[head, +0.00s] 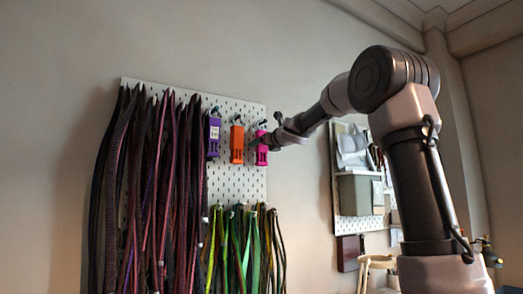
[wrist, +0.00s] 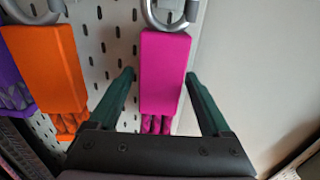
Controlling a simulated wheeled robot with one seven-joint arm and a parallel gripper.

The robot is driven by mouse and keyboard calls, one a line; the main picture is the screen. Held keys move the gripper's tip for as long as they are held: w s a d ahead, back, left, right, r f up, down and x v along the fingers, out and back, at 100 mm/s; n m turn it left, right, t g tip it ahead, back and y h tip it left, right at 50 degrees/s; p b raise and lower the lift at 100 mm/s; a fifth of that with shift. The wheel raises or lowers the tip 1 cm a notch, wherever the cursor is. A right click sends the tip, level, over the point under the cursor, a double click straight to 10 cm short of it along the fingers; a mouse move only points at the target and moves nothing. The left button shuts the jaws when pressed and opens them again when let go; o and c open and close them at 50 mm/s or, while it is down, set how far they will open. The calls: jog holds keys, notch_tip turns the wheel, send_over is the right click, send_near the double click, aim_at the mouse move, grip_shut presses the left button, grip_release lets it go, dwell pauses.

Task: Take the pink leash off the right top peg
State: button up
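The pink leash (head: 262,148) hangs at the right end of the top row on the white pegboard. In the wrist view its pink block (wrist: 165,72) hangs below a metal ring or clip (wrist: 170,12), with pink braided cord (wrist: 156,124) under it. My gripper (head: 270,140) is at the leash in the head view. In the wrist view its two dark green fingers (wrist: 160,76) stand apart, one on each side of the pink block, with gaps on both sides. The peg itself is hard to make out.
An orange leash (wrist: 45,65) hangs close to the left, with a purple one (head: 213,135) beyond it. Many dark cords (head: 150,190) fill the board's left side. Green cords (head: 240,245) hang below. Bare wall (wrist: 250,70) lies to the right.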

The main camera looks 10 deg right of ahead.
grip_shut()
jog(key=shift+r, duration=0.15)
